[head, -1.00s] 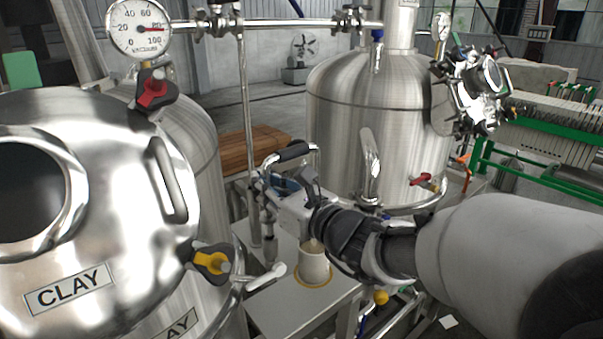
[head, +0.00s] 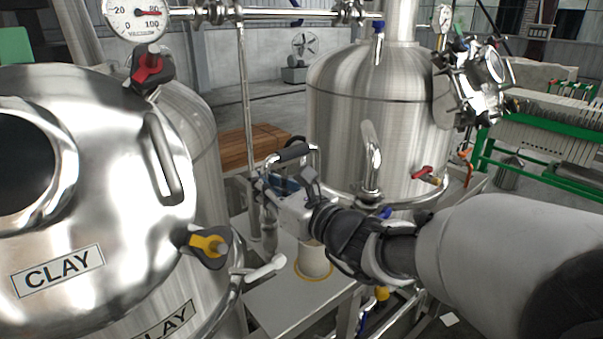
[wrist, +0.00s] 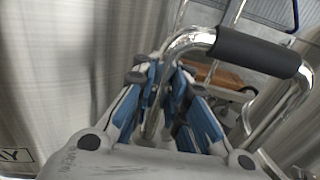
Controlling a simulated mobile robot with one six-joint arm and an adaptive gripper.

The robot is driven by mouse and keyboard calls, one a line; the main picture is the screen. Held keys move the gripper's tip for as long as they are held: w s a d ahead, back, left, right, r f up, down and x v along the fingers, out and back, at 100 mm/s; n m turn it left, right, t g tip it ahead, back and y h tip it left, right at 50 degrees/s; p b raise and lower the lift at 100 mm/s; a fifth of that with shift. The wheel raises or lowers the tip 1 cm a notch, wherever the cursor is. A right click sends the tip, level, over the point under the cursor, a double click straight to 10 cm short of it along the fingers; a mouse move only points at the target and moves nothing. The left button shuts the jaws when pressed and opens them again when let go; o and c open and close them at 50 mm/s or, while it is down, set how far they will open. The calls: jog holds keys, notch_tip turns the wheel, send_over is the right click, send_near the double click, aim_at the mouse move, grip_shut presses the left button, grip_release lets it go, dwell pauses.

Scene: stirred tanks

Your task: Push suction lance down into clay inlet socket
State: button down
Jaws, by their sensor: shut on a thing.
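The suction lance shows as a bent chrome tube with a black grip sleeve (head: 291,153); the sleeve is also in the wrist view (wrist: 258,54). My gripper (head: 266,184) is shut on the lance's tube below the bend. In the wrist view the blue-padded fingers (wrist: 167,100) close around it. A grey upright piece (head: 268,218) shows under the gripper, and I cannot tell whether it is the lance's lower part. The clay tank (head: 120,120), labelled CLAY, stands left of the gripper. I cannot make out the clay inlet socket or the lance's tip.
A pale cylinder on a yellow ring (head: 313,262) stands on a grey table (head: 275,305) below my gripper. A white-ended lever (head: 265,268) sticks out beside the clay tank. A second steel tank (head: 375,120) stands behind. A thin vertical pipe (head: 246,110) rises behind the gripper.

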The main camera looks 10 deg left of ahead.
jog(key=shift+f+b, duration=0.8)
jog(key=shift+f, duration=0.05)
jog(key=c, duration=1.5)
grip_release()
jog(key=shift+f, duration=0.1)
jog(key=v, duration=1.2)
jog(key=shift+s, duration=0.1)
